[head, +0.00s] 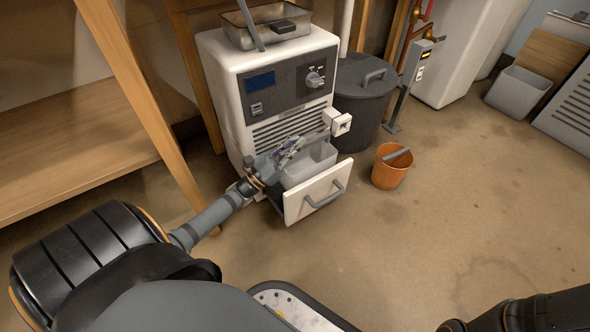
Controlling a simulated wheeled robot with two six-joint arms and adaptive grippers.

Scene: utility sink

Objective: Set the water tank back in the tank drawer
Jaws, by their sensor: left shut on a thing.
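The water tank (318,158) is a pale grey, open-topped box at the tank drawer (312,198), which is pulled out from the foot of the white machine. The tank's lower part is hidden behind the drawer's white front with its grey handle. I cannot tell whether the tank rests on the drawer floor or is held just above it. My left gripper (289,150) reaches in from the left and is shut on the tank at its upper left rim. Of my right arm, only a dark part shows at the bottom right; its gripper is out of view.
The white machine (222,75) carries a metal tray (240,35) on top, and a white fitting (338,122) juts from its front above the drawer. A dark lidded bin (360,100) and an orange bucket (388,174) stand right of it. The floor in front is clear.

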